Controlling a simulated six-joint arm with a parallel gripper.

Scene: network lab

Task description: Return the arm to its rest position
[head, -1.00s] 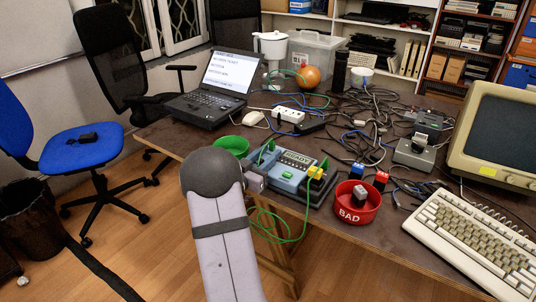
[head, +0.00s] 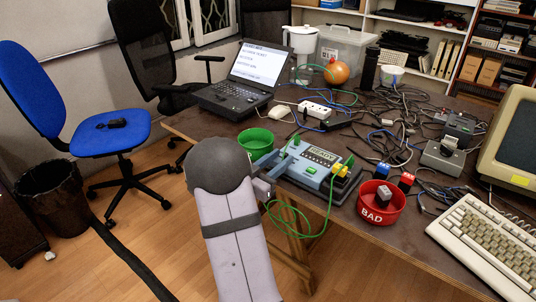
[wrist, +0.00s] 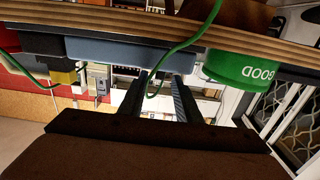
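My arm (head: 235,235) rises at the bottom middle of the head view, in front of the near table edge. My gripper is mostly hidden behind it there. In the wrist view the two dark fingers of my gripper (wrist: 160,98) stand apart. No solid object sits between them. A green cable (wrist: 178,47) crosses the view by the fingers; I cannot tell its depth. The blue-grey tester (head: 309,166) sits at the table edge, just right of my wrist, with a green cable loop (head: 300,236) hanging below the edge.
A green bowl (head: 256,144) stands behind my wrist; it reads GOOD in the wrist view (wrist: 241,66). A red BAD bowl (head: 377,213) holds a grey plug. The laptop (head: 238,98), tangled cables and keyboard (head: 490,245) crowd the table. Open floor lies left of my arm.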

